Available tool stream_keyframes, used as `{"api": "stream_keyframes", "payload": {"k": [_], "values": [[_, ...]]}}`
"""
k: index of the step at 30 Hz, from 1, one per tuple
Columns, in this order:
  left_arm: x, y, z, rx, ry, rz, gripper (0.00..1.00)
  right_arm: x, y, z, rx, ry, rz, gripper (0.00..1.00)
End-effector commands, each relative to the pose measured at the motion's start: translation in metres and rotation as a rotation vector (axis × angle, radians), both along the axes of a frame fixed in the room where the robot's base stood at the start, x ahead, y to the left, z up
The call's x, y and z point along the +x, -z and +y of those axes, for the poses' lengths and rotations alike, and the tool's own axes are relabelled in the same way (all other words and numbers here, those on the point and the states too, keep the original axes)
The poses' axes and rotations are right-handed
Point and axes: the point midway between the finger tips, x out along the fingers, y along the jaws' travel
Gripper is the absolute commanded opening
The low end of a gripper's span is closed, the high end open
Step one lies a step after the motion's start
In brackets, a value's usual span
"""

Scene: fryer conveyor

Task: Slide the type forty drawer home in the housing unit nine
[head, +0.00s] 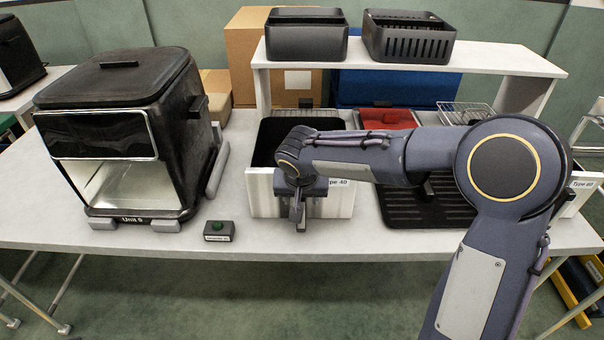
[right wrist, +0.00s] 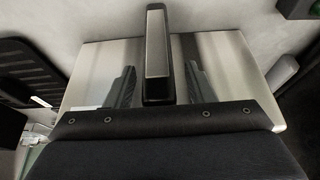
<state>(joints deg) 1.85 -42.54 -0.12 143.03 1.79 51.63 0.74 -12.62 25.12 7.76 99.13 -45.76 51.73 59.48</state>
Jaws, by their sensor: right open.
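My right gripper (head: 298,215) is at the drawer's front. In the right wrist view my right gripper (right wrist: 160,88) is open, with one finger on each side of the drawer's handle (right wrist: 157,60) and gaps visible. My left gripper is not in view.
A small box with a green button (head: 219,230) sits at the table's front edge between housing and drawer. A black ribbed tray (head: 405,212) and another labelled drawer front (head: 583,192) are on the right. A white shelf (head: 480,58) with black baskets stands behind.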

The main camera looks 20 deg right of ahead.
Motion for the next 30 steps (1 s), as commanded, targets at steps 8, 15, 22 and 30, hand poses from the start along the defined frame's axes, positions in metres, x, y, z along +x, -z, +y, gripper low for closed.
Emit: {"api": "stream_keyframes", "payload": {"k": [8,15,22,30], "values": [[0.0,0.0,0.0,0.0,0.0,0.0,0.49,-0.0002,-0.0003,0.0001,0.0,-0.001,0.0,0.18],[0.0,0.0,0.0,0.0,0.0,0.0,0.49,-0.0002,-0.0006,0.0001,0.0,-0.001,0.0,0.0],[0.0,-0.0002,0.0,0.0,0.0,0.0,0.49,0.0012,-0.0032,0.0005,0.0,-0.002,-0.007,0.0],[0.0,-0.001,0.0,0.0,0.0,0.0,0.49,0.0015,-0.0095,0.0005,0.0,-0.002,-0.009,0.0]]}}
